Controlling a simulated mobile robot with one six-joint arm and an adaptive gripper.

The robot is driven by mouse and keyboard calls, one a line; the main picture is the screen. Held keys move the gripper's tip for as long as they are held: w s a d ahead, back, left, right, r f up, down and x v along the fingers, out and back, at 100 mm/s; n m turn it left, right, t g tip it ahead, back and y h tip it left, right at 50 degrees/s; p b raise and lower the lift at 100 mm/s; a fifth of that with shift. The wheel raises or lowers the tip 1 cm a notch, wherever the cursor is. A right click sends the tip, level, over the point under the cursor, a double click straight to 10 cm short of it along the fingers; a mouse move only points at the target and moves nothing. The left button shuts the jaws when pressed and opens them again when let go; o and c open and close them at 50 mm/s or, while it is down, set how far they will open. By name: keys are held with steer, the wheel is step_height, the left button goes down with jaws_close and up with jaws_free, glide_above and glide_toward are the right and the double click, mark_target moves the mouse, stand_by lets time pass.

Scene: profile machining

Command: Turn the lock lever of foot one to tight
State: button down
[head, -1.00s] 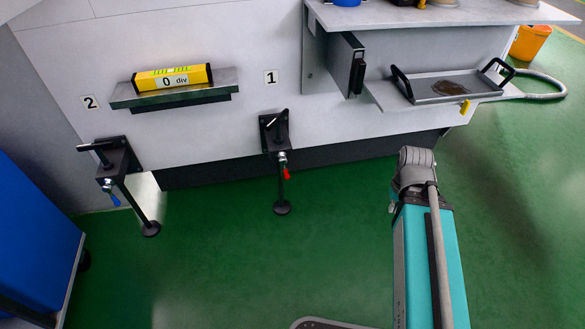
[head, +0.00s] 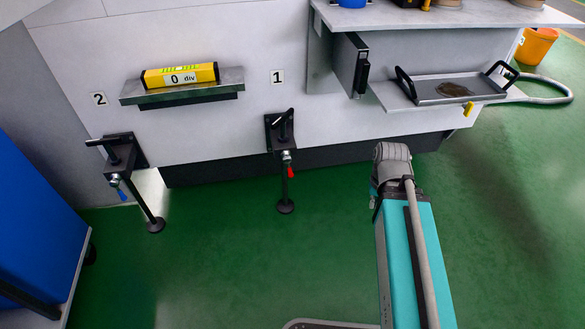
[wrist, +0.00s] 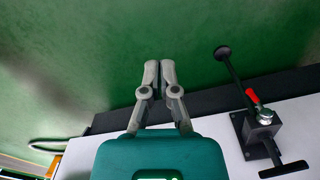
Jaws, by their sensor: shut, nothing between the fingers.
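Foot one is the black bracket (head: 281,130) under the number 1 label (head: 277,76), with a T-handle and a threaded leg ending in a round pad (head: 286,207). Its red lock lever (head: 291,172) hangs downward beside the leg. In the wrist view the foot appears upside down at the right, with the red lever (wrist: 252,96) pointing up and left from the silver nut. My gripper (wrist: 159,66) is shut and empty, left of the lever and apart from it. In the head view the gripper's fingers are hidden behind my arm.
Foot two (head: 122,154) with a blue lever stands at the left. A yellow level (head: 180,75) reading 0 div rests on a ledge. A tray (head: 448,88) on a shelf juts out at the right. A blue cabinet (head: 35,210) is at far left. The green floor before foot one is clear.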

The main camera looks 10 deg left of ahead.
steer(key=shift+a, duration=0.25)
steer(key=shift+w+a, duration=0.1)
steer(key=w+a+f+m+b, duration=0.2)
steer(key=w+a+m, duration=0.5)
steer(key=w+a, duration=0.3)
steer(key=w+a+f+m+y+b, duration=0.1)
steer(key=w+a+m, duration=0.6)
steer(key=w, duration=0.9)
steer(key=a+f+b, duration=0.1)
steer(key=a, duration=0.1)
steer(key=shift+w+a+f+m+b, duration=0.3)
steer(key=shift+w+a, duration=0.1)
steer(key=shift+f, duration=0.25)
